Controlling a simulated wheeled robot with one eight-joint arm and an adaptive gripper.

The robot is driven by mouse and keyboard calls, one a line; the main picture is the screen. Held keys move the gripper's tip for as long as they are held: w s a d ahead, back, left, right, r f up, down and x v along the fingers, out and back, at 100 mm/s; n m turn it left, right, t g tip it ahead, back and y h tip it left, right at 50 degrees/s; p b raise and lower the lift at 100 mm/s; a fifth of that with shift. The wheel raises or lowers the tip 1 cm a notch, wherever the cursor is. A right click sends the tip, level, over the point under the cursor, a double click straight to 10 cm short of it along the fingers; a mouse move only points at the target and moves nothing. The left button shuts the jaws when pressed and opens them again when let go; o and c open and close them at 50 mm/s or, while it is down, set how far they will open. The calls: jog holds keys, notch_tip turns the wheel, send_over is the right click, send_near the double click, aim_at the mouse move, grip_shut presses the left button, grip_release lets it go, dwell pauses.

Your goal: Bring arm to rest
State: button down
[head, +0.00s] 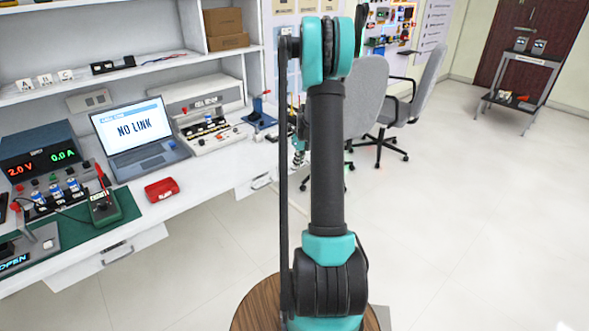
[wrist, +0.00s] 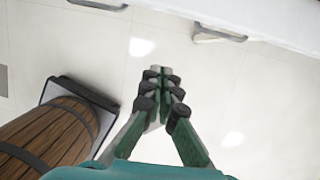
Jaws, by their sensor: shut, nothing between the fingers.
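My gripper (wrist: 160,75) shows in the wrist view with its two fingers together and nothing between them. Pale floor lies behind the fingertips. In the head view my arm (head: 327,160) stands upright in the middle of the picture, teal and black. It hides most of what is behind it, and a small part of the gripper end shows just left of it beside the bench.
A white bench (head: 215,160) on the left holds a laptop (head: 140,125) reading "NO LINK", a red box (head: 161,189) and a meter (head: 104,208) on a green mat. Grey chairs (head: 365,95) and a cart (head: 518,85) stand behind. The right floor is clear.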

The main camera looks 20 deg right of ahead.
jog(key=v, duration=0.6)
jog(key=shift+a, duration=0.1)
jog(key=s+a+r+n, duration=0.4)
jog(key=s+a+n, duration=0.8)
jog(key=s+n, duration=0.25)
jog(key=s+a+f+n, duration=0.1)
jog(key=s+a+n, duration=0.2)
jog(key=s+n, duration=0.5)
jog(key=s+a+f+n+t+h, duration=0.1)
jog(key=s+a+f+n, duration=0.1)
jog(key=s+n, duration=0.7)
jog(key=shift+s+a+f+t, duration=0.15)
jog(key=shift+s+a+t, duration=0.15)
jog(key=shift+s+a, duration=0.75)
jog(key=shift+s+d+n, duration=0.15)
jog(key=shift+d+n, duration=0.05)
jog(key=shift+n, duration=0.05)
